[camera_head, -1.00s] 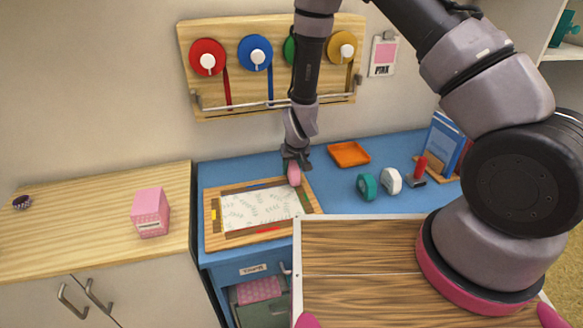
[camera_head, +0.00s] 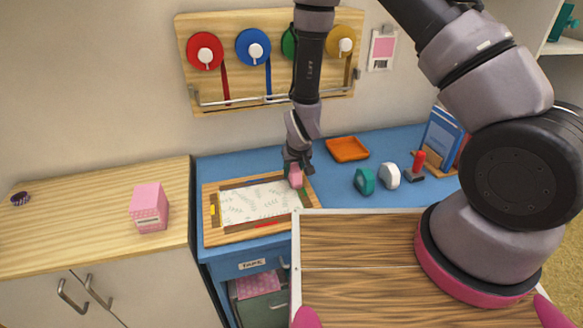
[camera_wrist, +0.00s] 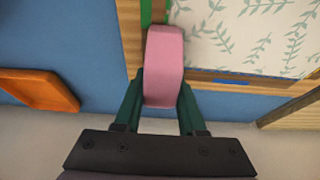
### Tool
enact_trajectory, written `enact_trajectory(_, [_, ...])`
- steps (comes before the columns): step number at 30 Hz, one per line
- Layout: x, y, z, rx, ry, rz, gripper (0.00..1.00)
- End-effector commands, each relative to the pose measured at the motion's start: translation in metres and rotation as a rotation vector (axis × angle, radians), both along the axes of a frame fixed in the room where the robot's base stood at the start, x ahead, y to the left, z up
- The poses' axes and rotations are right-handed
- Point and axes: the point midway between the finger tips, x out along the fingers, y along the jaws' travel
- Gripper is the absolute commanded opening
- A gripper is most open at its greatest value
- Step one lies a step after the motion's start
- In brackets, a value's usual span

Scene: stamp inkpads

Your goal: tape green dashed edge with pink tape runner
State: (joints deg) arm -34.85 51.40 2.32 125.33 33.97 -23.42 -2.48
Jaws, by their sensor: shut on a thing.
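My gripper (camera_wrist: 163,100) is shut on the pink tape runner (camera_wrist: 164,55), with its two dark green fingers on either side of it. In the head view the pink tape runner (camera_head: 295,177) is at the right rim of the wooden frame (camera_head: 211,232). The frame holds a white leaf-patterned sheet (camera_head: 255,204). In the wrist view a short piece of the green edge (camera_wrist: 146,12) shows beside the runner, between the wooden rim and the sheet. The runner hides the rest of this edge there. I cannot tell whether it touches the edge.
A teal tape runner (camera_head: 364,181), a white one (camera_head: 389,176) and a red-handled stamp (camera_head: 417,163) stand to the right on the blue table. An orange tray (camera_head: 347,149) lies behind. A pink box (camera_head: 150,207) stands on the left wooden counter (camera_head: 80,215).

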Motion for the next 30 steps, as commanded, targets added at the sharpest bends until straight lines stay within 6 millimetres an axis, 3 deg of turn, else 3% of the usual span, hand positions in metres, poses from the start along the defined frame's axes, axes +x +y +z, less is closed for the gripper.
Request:
enact_trajectory(14, [-0.007,-0.002,0.000,0.001,0.000,0.000,0.00])
enact_trajectory(30, [-0.038,-0.011,-0.001,-0.001,0.002,0.000,0.00])
